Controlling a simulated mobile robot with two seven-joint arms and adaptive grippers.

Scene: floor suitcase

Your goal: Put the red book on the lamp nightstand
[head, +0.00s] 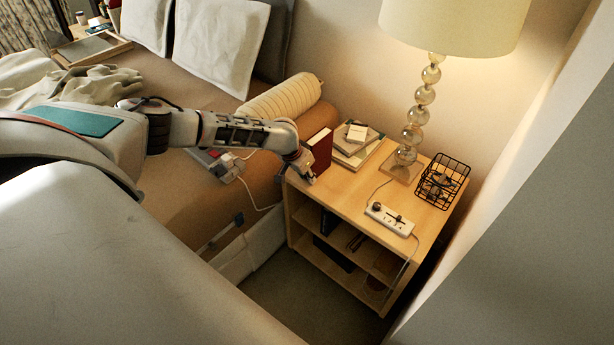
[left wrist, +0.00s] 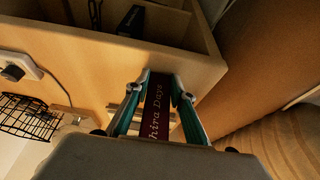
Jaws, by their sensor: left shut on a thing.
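The red book (head: 320,151) is upright at the near left corner of the lamp nightstand's top (head: 345,193). My left gripper (head: 304,172) is shut on it. In the left wrist view, the book's dark red spine with pale lettering (left wrist: 157,108) shows between the two fingers of the left gripper (left wrist: 160,90). The nightstand edge (left wrist: 190,60) shows just beyond the fingers in that view. I cannot tell whether the book's lower edge touches the top. My right gripper is in neither view.
A lamp (head: 413,130), a wire basket (head: 441,182), a power strip (head: 391,219) and a stack of books (head: 355,147) stand on the nightstand. The bed (head: 180,185) is on the left, with a bolster (head: 282,98). The top's front middle is bare.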

